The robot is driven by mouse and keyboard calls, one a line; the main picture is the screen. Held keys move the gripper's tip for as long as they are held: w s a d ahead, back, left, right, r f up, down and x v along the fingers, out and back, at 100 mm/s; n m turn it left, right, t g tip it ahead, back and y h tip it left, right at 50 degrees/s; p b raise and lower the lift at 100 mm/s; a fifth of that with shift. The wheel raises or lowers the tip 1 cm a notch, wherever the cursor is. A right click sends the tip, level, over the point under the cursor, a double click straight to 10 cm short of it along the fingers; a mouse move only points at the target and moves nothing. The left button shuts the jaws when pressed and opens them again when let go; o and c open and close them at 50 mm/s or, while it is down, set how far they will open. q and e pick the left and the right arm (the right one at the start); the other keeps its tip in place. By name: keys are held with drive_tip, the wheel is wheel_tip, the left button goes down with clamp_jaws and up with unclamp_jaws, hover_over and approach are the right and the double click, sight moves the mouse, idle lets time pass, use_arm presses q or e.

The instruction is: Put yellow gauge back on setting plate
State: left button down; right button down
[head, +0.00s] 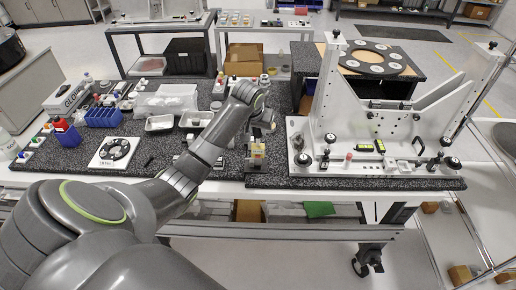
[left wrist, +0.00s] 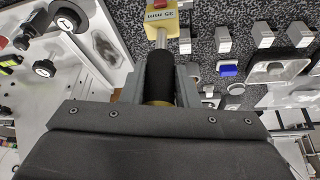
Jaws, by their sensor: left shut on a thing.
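The yellow gauge (left wrist: 160,22) has a yellow block marked "35 mm", a silver shaft and a black grip. My left gripper (left wrist: 160,85) is shut around the black grip. In the head view, my left gripper (head: 264,125) is over the dark speckled table, left of the metal fixture, with the yellow block (head: 257,151) below it. Whether the block touches anything beneath is unclear. A white square plate with a black ring pattern (head: 115,152) lies at the left of the table; I cannot tell if it is the setting plate. My right gripper is out of view.
The metal mirror fixture (head: 397,160) stands close to the right, with knobs and small black-and-yellow parts on its base. Several small grey blocks (left wrist: 264,34) and a blue piece (left wrist: 229,70) lie near the gripper. Bins and trays (head: 172,98) crowd the table's left.

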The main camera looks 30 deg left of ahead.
use_arm(q)
drive_tip(key=shift+f, duration=0.65)
drive_tip(key=c, duration=1)
unclamp_jaws()
drive_tip(key=shift+c, duration=0.2)
